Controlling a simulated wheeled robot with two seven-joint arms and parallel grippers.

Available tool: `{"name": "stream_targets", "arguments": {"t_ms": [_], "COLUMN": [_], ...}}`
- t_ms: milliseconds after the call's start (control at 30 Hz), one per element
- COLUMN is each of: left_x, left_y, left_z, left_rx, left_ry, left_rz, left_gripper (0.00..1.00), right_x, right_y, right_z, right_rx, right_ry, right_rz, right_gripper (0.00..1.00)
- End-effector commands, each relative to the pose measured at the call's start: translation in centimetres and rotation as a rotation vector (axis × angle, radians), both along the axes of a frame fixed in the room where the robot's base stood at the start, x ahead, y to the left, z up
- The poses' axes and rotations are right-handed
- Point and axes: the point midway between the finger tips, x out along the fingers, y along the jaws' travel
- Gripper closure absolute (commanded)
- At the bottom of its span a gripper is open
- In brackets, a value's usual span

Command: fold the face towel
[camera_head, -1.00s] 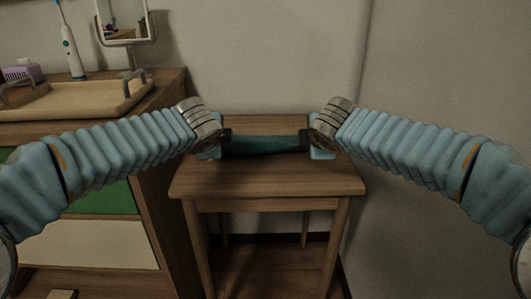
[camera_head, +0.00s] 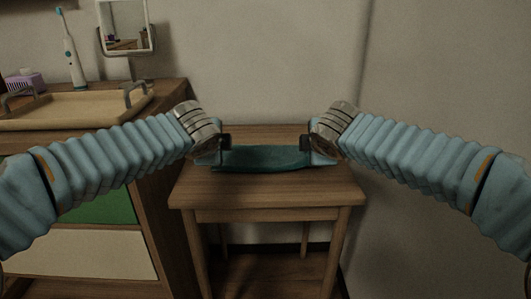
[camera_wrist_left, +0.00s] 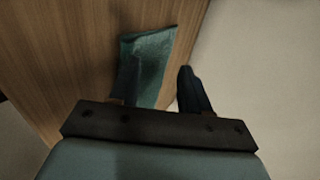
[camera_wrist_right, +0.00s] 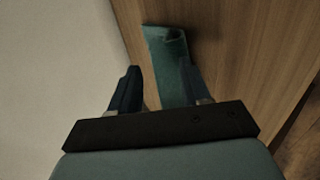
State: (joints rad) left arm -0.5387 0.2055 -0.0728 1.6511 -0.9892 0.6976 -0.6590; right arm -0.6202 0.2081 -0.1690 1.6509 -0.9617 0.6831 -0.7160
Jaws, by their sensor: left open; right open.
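The teal face towel (camera_head: 262,158) lies as a narrow folded strip across the small wooden table. It also shows in the left wrist view (camera_wrist_left: 147,62) and in the right wrist view (camera_wrist_right: 168,58). My left gripper (camera_head: 223,150) is open at the towel's left end. My right gripper (camera_head: 307,147) is open at its right end. In each wrist view one dark finger stands apart beside the towel; the other finger is partly hidden by or against the cloth. Whether the fingers touch the towel is unclear.
The wooden table (camera_head: 265,187) has bare top in front of the towel. A wall stands close behind and to the right. At left, a cabinet carries a beige basin (camera_head: 75,108), an electric toothbrush (camera_head: 72,50), a mirror (camera_head: 126,25) and a purple box (camera_head: 24,84).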

Motion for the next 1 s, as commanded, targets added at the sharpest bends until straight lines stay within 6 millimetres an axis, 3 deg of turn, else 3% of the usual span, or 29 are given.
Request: {"name": "stream_targets", "arguments": {"t_ms": [433,1000], "left_x": [-4.7,-5.3], "left_y": [-0.1,0.0], "left_z": [6.5,7.3], "left_rx": [-0.002,-0.001], "left_ry": [-0.003,0.000], "left_rz": [-0.001,-0.001], "left_gripper": [0.53,0.53], "right_x": [-4.7,-5.3], "right_y": [0.0,0.0], "right_z": [6.6,7.3], "right_rx": [0.001,0.001], "right_ry": [-0.003,-0.001], "right_rz": [0.002,0.000], "right_gripper": [0.53,0.53]}}
